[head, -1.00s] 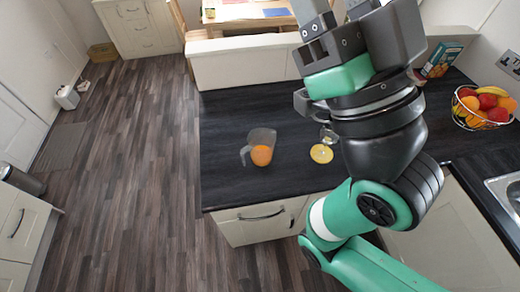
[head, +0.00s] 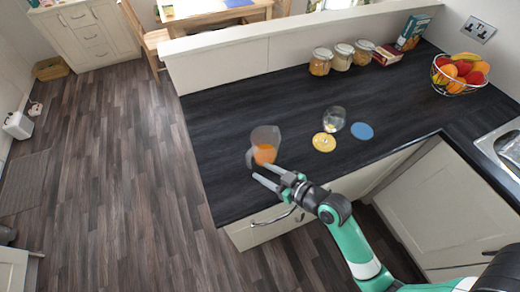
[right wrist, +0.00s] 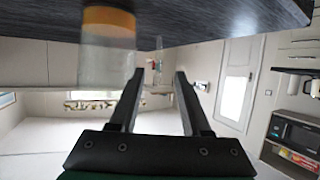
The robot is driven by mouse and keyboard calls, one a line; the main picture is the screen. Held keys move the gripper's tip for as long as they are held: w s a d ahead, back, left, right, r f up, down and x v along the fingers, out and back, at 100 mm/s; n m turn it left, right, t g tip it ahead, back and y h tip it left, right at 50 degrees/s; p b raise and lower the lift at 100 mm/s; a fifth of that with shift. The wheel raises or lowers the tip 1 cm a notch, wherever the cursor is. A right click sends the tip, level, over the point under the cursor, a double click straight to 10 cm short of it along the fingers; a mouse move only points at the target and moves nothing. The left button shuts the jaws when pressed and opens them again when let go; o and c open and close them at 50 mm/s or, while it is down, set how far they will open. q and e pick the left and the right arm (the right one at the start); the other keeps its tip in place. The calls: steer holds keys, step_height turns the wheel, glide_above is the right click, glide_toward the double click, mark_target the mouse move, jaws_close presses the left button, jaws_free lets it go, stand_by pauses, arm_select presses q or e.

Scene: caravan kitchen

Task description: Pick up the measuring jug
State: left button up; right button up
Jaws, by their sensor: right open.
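The measuring jug (head: 266,140) is clear, with orange contents at the bottom. It stands upright near the counter's front left edge, its handle towards the front left. My right gripper (head: 260,173) is open, its fingers at the counter edge just in front of the jug and close to the handle. In the right wrist view, which is upside down, the jug (right wrist: 108,55) is left of the open fingers (right wrist: 157,78), with nothing visible between them. I cannot tell whether they touch it. My left gripper is out of view.
Jars (head: 343,57), boxes (head: 412,32) and a fruit basket (head: 460,73) are further back. The counter behind the jug is clear.

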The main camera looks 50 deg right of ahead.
mark_target(250, 164)
steer(key=x, duration=0.5)
steer(key=shift+w, duration=0.3)
steer(key=shift+f+x, duration=0.15)
steer(key=shift+x, duration=1.35)
steer(key=shift+f+x, duration=0.15)
steer(key=shift+x, duration=1.4)
steer(key=shift+s+d, duration=0.1)
steer(key=shift+s, duration=0.1)
jaws_close()
